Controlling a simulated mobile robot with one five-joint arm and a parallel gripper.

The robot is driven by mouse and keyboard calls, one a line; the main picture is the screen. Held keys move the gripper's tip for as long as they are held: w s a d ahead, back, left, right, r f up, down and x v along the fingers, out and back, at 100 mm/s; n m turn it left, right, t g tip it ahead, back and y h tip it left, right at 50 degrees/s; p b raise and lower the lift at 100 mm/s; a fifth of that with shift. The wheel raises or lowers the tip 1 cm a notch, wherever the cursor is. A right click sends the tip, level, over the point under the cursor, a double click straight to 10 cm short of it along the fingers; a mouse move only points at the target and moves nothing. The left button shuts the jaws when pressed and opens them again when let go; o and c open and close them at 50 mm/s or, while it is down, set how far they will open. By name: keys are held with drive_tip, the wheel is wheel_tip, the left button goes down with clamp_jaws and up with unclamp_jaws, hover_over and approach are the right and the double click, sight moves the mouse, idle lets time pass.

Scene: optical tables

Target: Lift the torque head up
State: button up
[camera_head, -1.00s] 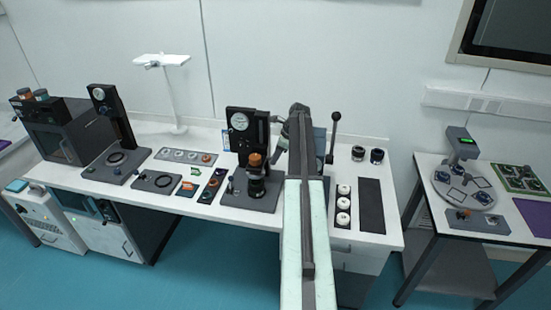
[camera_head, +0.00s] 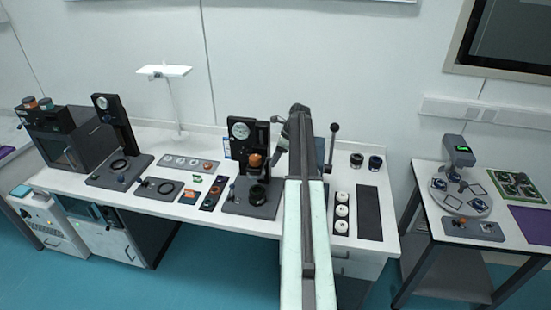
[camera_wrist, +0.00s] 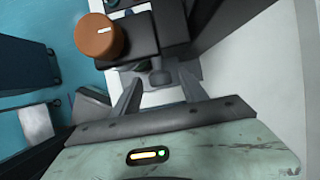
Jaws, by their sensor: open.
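The torque head is on a black stand with a round white dial (camera_head: 240,130), in the middle of the bench. Its orange knob (camera_head: 254,160) faces forward below the dial, above a dark round holder (camera_head: 257,193) on the base plate. In the wrist view the orange knob (camera_wrist: 98,37) with a white mark is at the upper left, beyond my fingers. My gripper (camera_wrist: 160,76) is open. A small dark rounded part (camera_wrist: 160,77) shows between the fingertips; I cannot tell whether they touch it. In the head view my arm hides the bench to the stand's right.
A black lever (camera_head: 333,145) stands right of my arm, near white round parts (camera_head: 341,212) in a tray. A second dial stand (camera_head: 117,125) and a dark box (camera_head: 65,140) are at left. A side table (camera_head: 440,190) stands at right, with a floor gap between.

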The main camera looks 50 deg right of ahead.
drive_tip(key=p+v, duration=0.6)
drive_tip(key=v, duration=0.1)
drive_tip(key=shift+r+p, duration=0.3)
drive_tip(key=shift+p, duration=0.05)
drive_tip(key=shift+d, duration=0.1)
